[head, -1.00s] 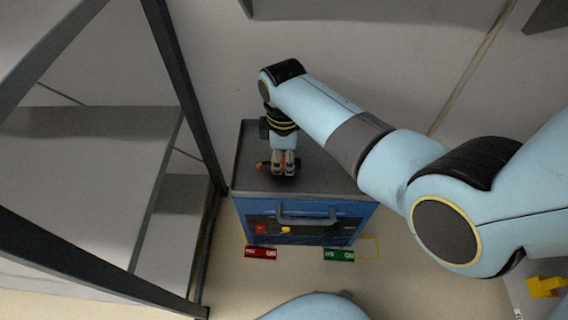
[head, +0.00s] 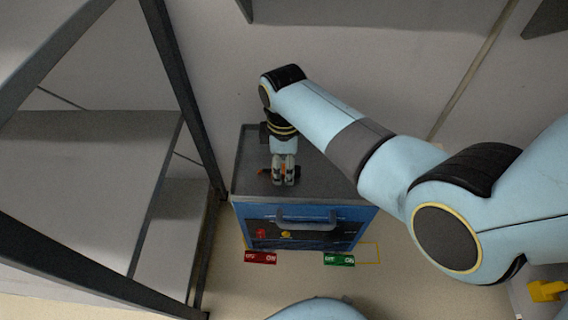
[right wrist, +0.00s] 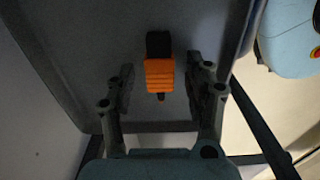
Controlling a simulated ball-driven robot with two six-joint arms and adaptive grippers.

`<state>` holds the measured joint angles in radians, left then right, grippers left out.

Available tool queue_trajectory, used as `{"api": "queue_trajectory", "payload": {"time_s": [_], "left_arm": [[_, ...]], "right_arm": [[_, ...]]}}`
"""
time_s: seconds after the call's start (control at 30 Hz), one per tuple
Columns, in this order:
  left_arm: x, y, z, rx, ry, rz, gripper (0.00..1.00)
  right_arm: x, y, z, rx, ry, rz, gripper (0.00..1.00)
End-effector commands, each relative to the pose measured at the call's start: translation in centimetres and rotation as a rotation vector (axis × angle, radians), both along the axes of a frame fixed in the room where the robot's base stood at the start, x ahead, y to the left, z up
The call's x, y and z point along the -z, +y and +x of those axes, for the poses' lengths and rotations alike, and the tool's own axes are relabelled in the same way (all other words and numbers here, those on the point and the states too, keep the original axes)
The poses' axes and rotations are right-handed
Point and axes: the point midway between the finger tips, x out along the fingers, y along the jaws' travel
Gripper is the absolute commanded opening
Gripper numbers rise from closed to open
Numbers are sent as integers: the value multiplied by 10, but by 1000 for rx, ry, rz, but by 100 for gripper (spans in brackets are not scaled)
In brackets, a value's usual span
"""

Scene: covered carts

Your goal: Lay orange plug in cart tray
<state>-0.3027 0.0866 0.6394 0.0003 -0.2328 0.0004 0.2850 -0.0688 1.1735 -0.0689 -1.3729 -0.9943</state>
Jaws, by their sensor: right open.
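The orange plug (right wrist: 159,74), with a black end, lies on the grey cart tray (right wrist: 85,50) in the right wrist view. My right gripper (head: 283,184) points down over the tray. Its fingers (right wrist: 163,92) are open, one on each side of the plug, with a gap to it on both sides. My left gripper is not in view.
A grey shelf rack (head: 85,140) stands left of the cart, close to its side. The cart's handle (head: 305,218) is on its front. A red label (head: 260,257) and a green label (head: 339,259) lie on the floor in front. Open floor is to the right.

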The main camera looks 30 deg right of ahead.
Motion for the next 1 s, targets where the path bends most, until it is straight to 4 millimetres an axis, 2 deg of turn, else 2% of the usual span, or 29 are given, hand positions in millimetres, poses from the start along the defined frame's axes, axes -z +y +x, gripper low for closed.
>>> {"api": "queue_trajectory", "payload": {"time_s": [0.03,0.2,0.43,0.63,1.0], "left_arm": [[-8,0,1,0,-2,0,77],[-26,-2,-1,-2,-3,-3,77],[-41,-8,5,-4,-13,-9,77],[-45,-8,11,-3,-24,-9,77],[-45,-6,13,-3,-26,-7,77]], "right_arm": [[-15,0,2,0,-5,0,53],[-55,1,2,0,-6,1,53],[-97,1,1,0,-4,1,53],[-111,0,0,-1,-1,1,53],[-111,0,0,0,-1,1,53]]}}
